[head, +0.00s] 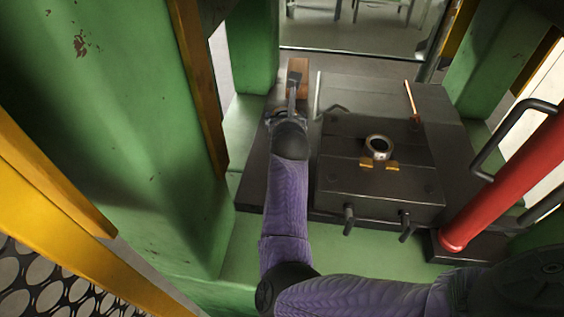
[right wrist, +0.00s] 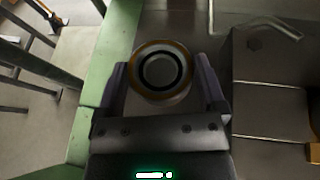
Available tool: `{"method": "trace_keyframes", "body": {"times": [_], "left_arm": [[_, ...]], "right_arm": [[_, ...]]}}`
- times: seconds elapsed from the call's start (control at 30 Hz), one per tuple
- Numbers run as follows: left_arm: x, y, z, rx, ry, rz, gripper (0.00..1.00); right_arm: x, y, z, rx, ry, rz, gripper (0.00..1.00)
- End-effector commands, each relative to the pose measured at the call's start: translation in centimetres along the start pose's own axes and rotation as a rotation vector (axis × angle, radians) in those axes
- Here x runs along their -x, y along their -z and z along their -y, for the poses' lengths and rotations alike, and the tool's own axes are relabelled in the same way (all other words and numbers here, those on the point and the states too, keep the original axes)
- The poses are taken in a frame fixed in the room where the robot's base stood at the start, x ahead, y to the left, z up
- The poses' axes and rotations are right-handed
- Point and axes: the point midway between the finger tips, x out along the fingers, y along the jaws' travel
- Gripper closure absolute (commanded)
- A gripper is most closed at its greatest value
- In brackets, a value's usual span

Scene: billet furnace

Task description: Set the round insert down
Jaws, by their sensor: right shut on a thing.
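The round insert (right wrist: 161,72), a grey ring with a copper-coloured rim and dark bore, sits between the two fingers of my right gripper (right wrist: 163,84) in the right wrist view. The gripper is shut on it. In the head view my right gripper (head: 293,95) is over the dark plate, left of the dark block (head: 345,190). The insert cannot be made out there. Whether it touches the surface below cannot be told. My left gripper is not in view.
A metal ring (head: 380,146) and brass pieces (head: 379,164) sit on the dark block, which has handles in front. A copper-coloured rod (head: 411,98) lies behind. A brown block (head: 299,66) is beyond my gripper. A green frame (head: 130,120) stands left, a red cylinder (head: 500,180) right.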

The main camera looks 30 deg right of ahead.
Motion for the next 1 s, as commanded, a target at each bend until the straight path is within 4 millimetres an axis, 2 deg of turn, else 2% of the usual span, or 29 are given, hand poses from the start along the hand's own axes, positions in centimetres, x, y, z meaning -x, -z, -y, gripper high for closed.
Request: {"method": "trace_keyframes", "body": {"times": [0.17,0.3,0.53,0.9,0.93,0.97,1.0], "left_arm": [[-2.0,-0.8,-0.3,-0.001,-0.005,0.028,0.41],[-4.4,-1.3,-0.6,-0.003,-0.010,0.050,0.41],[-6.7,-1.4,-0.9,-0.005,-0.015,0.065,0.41],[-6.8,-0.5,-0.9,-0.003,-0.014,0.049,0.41],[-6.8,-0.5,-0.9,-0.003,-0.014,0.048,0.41],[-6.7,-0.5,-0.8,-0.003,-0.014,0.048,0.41],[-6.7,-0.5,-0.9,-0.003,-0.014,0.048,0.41]], "right_arm": [[-1.2,2.8,0.0,0.002,0.002,0.001,1.00],[-2.6,6.1,0.0,0.003,0.002,-0.001,1.00],[-4.0,9.6,0.0,0.005,0.001,0.000,1.00],[-4.1,9.7,0.0,-0.001,0.000,0.005,1.00],[-4.1,9.8,0.0,0.000,0.000,0.001,0.06],[-4.0,9.8,0.0,0.000,-0.001,0.001,0.00],[-4.0,9.7,0.0,0.000,0.000,0.001,0.00]]}}
